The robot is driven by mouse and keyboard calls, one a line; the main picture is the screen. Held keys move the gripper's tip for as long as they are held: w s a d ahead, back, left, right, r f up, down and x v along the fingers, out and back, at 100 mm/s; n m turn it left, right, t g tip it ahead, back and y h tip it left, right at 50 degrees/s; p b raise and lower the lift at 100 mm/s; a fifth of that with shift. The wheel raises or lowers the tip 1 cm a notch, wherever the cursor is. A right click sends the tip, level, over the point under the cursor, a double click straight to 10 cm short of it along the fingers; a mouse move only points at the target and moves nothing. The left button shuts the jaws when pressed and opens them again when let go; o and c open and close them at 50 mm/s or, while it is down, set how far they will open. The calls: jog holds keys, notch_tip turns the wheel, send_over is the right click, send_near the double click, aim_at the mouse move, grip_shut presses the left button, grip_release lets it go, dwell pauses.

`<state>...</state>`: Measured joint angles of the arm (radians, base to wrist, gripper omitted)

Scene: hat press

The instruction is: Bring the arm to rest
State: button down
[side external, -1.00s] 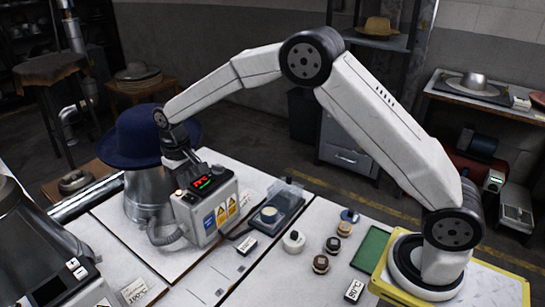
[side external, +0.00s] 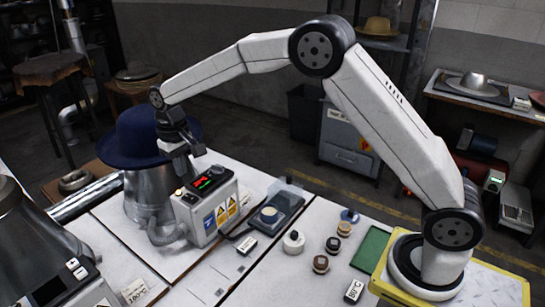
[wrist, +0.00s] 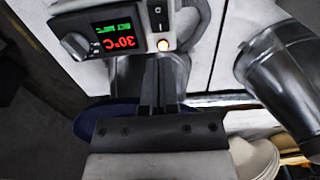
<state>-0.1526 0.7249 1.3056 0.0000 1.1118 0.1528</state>
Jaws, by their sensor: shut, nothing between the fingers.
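My gripper (side external: 187,153) is shut and empty. It hangs from the bent arm, above the white control box and in front of the blue hat in the side view. The blue felt hat (side external: 135,133) sits on a metal cylinder (side external: 143,190); part of its brim is hidden by my wrist. The control box (side external: 207,210) has a lit display, a knob and warning labels. In the wrist view my closed fingers (wrist: 158,72) point toward the box's panel (wrist: 112,35), which shows red and green digits. The hat's blue edge (wrist: 92,122) shows beside my gripper.
A dark tray with a pad (side external: 272,213) stands right of the box. Another metal machine (side external: 35,240) stands front left. The air above the bench's middle is open.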

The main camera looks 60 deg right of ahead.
jog(key=s+d+f+t, duration=0.1)
jog(key=s+d, duration=0.3)
jog(key=s, duration=0.9)
jog(key=s+d+f+t, duration=0.1)
jog(key=s+d+f, duration=0.2)
jog(key=s, duration=1)
jog(key=shift+s+d+t, duration=0.2)
jog(key=shift+d+t, duration=0.1)
jog(key=shift+d, duration=0.4)
